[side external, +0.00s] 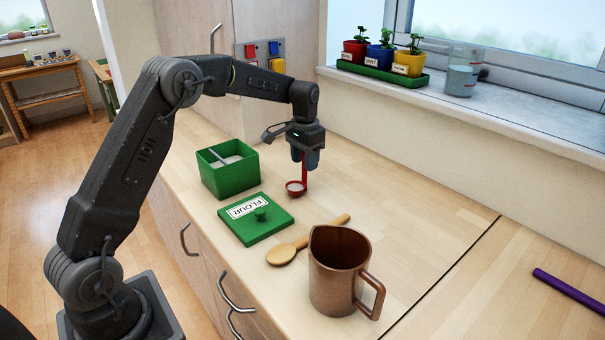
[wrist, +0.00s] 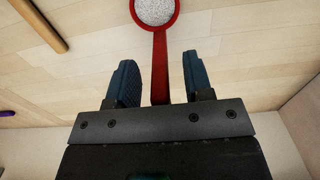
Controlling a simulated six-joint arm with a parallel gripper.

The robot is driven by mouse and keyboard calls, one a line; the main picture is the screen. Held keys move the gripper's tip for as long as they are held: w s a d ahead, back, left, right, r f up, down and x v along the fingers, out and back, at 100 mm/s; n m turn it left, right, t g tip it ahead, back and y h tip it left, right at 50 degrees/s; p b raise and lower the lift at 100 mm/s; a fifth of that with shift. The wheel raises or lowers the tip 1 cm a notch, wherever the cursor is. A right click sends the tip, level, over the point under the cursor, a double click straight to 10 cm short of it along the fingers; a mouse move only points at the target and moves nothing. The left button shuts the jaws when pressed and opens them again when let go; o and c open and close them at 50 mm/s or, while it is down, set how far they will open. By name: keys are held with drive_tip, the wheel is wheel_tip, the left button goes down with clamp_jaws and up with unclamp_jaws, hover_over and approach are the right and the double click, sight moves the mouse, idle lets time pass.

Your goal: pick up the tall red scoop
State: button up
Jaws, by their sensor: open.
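The tall red scoop (side external: 296,187) has a round bowl and a long upright handle. In the wrist view its bowl (wrist: 155,11) is filled with a pale, grainy substance. My gripper (side external: 306,160) is above the wooden worktop, at the upper part of the handle. In the wrist view the handle lies between the two open fingers of my gripper (wrist: 160,75), with a gap visible on each side. The top of the handle is hidden by the gripper body.
A green box (side external: 229,176) with a divider and pale contents stands left of the scoop. Its FLOUR lid (side external: 255,222) lies in front. The worktop right of the scoop is clear.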

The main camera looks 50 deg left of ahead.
drive_tip(key=shift+c, duration=0.5)
clamp_jaws()
drive_tip(key=shift+r, duration=0.1)
